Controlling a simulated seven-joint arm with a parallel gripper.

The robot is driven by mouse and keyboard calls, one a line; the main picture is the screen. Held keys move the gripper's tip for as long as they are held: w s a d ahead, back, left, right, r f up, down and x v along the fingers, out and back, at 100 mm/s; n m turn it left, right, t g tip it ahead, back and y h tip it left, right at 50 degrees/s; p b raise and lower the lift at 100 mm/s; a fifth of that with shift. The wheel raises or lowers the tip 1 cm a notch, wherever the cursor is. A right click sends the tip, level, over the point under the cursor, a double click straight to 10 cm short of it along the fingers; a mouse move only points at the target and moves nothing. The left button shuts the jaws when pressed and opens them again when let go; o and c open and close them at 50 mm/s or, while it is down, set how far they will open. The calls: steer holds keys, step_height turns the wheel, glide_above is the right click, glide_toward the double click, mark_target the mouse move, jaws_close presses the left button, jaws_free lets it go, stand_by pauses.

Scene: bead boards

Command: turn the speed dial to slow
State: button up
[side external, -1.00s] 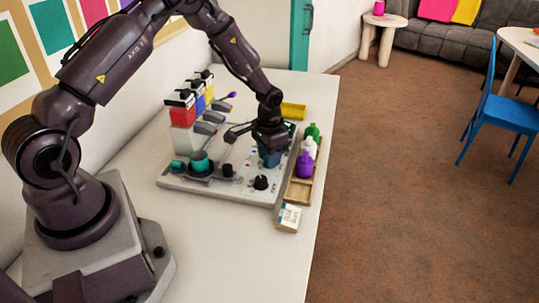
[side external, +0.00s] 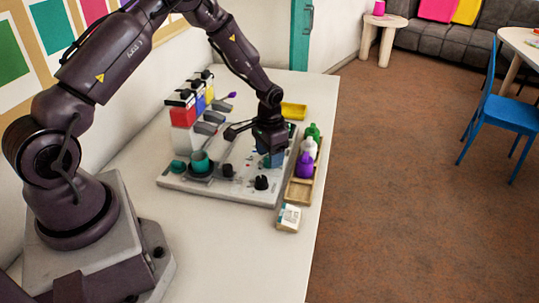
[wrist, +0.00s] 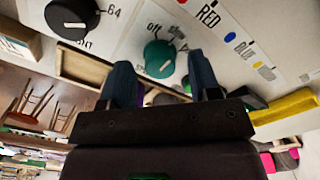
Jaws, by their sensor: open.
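The speed dial is the teal round knob (wrist: 160,58) in the wrist view, with a pale mark near its lower right edge. "off" is printed beside it; the other labels around it are partly cut off or covered. My gripper (wrist: 160,64) is open, with one blue finger on each side of the knob's near edge and nothing held. I cannot tell whether the fingers touch the knob. In the side view my gripper (side external: 271,159) points down over the right part of the grey board (side external: 215,188), and the dial there is hidden behind it.
A black knob (wrist: 72,15) marked "64" is close by on the board. A wooden tray (side external: 300,190) with green, white and purple bottles runs along the right side. A yellow tray (side external: 293,110) lies behind. Red, blue and yellow dispensers and a teal cup (side external: 200,162) stand left.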

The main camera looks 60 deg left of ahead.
mark_target(262, 170)
step_height(262, 170, up, 12)
steer(key=shift+r, duration=0.2)
stand_by(0.4)
steer(key=s+d+r+t, duration=0.2)
steer(key=s+d+r, duration=0.3)
steer(key=s+r, duration=0.4)
steer(key=s+d+r+t, duration=0.3)
steer(key=s+d+r, duration=0.3)
steer(key=s+r, duration=0.4)
steer(key=s, duration=0.3)
steer(key=shift+s+d+t, duration=0.15)
steer(key=shift+s+t, duration=0.15)
steer(key=shift+s, duration=0.1)
